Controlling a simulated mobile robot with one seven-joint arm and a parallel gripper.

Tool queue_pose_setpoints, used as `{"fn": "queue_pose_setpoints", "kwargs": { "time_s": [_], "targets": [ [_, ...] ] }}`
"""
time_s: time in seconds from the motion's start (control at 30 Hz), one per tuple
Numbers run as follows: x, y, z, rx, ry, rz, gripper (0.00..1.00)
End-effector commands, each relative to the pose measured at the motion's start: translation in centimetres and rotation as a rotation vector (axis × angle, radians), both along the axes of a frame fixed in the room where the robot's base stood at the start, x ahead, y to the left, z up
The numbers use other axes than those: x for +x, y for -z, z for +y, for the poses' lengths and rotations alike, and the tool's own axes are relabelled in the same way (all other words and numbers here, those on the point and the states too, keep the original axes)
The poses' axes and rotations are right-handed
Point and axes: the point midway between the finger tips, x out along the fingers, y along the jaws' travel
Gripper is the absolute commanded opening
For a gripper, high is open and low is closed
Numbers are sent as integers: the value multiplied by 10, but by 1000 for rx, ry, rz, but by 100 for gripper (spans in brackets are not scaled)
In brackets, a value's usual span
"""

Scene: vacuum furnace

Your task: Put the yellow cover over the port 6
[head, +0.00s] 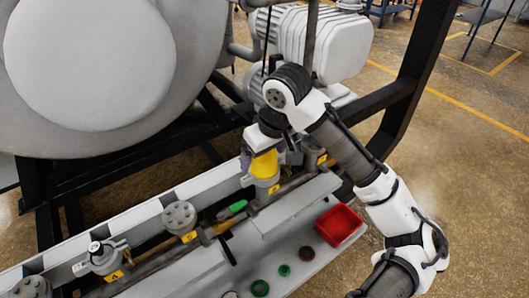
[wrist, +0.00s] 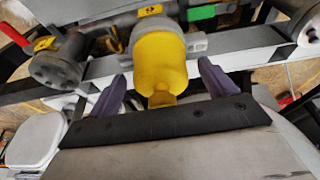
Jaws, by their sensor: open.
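The yellow cover (head: 264,164) stands upright over a port on the pipe row, just behind a yellow label (head: 274,189) that looks like a 6. In the wrist view the cover (wrist: 160,60) has a wide body and a narrower knob pointing toward me. Grey port metal shows beside its far end; the port's face is hidden. My gripper (wrist: 163,91) is open, its purple fingers on either side of the knob with gaps. In the head view my gripper (head: 266,140) is at the cover's top, partly hidden by my wrist.
Bare flanged ports (head: 180,216) stand to the left, one (head: 103,256) with a clamp-like fitting. A green handle (head: 232,209) is on the pipe. The large grey furnace (head: 95,60) rises behind.

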Motion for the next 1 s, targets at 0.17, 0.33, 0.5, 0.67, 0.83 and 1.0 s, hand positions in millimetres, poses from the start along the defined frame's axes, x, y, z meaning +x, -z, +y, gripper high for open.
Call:
{"fn": "queue_pose_setpoints", "kwargs": {
  "time_s": [0.17, 0.33, 0.5, 0.67, 0.83, 1.0],
  "targets": [
    [-1, -5, -1, 0, 0, -1, 84],
    [-7, -29, -5, -1, 0, -3, 84],
    [-16, -68, -14, -4, 3, -5, 84],
    [-23, -98, -19, -4, 3, -3, 84],
    [-29, -120, -23, -2, 2, -2, 84],
    [-32, -131, -24, -1, 0, -1, 84]
  ]
}}
